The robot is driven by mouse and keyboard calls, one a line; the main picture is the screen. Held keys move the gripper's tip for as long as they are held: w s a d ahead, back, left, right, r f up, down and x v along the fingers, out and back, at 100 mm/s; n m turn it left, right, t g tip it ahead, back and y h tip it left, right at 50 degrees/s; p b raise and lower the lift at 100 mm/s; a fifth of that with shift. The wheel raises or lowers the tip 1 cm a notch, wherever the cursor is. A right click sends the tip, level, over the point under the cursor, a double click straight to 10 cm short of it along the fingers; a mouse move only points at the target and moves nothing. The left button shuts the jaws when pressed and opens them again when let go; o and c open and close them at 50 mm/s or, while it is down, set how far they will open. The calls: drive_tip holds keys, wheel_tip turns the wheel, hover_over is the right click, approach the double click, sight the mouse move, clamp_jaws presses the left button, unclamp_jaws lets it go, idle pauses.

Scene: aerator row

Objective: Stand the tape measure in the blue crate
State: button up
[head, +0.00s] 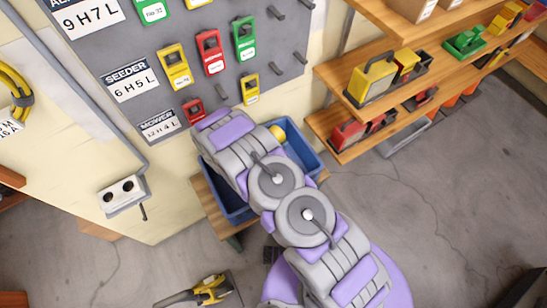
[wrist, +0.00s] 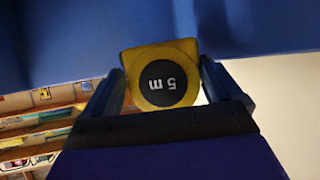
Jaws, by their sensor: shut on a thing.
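In the wrist view, my gripper (wrist: 163,82) is shut on the tape measure (wrist: 188,54), with one finger on each side of it. The tape measure is yellow with a round black face, and its "5 m" mark reads upside down. The blue crate (wrist: 60,45) fills the upper part of the wrist view beyond the tape. In the head view, my arm crosses over the blue crate (head: 306,147), hiding my gripper and much of the crate. A small yellow shape (head: 277,132) shows by the arm inside the crate; I cannot tell what it is.
The crate rests on a wooden bench (head: 207,199) against the wall. A grey tag board (head: 150,55) hangs behind it. Wooden shelves (head: 335,80) with tools and boxes stand to the right. A yellow tool (head: 210,288) lies at the bottom. The floor at right is clear.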

drive_tip(key=f, duration=0.2)
drive_tip(key=d+f+b, duration=0.1)
drive_tip(key=f, duration=0.2)
drive_tip(key=d+f, duration=0.1)
drive_tip(key=f, duration=0.2)
drive_tip(key=shift+f, duration=0.1)
drive_tip(key=f, duration=0.1)
drive_tip(key=a+f+b, duration=0.1)
drive_tip(key=f, duration=0.1)
drive_tip(key=a+f, duration=0.1)
drive_tip(key=shift+a+f, duration=0.2)
drive_tip(key=shift+f, duration=0.05)
drive_tip(key=shift+d+r, duration=0.1)
drive_tip(key=shift+d, duration=0.85)
drive_tip(key=o, duration=1.3)
drive_tip(key=shift+c, duration=0.2)
drive_tip(key=shift+o, duration=0.5)
drive_tip(key=shift+a, duration=0.65)
drive_tip(key=shift+s+a+r, duration=0.15)
drive_tip(key=shift+a+r, duration=0.05)
drive_tip(key=shift+a, duration=0.05)
drive_tip(key=p+v, duration=0.2)
drive_tip(key=v, duration=0.9)
drive_tip(key=shift+s+p, duration=0.15)
drive_tip(key=shift+p, duration=0.15)
drive_tip(key=shift+d+r, duration=0.1)
drive_tip(key=shift+d, duration=0.25)
drive_tip(key=shift+a, duration=0.3)
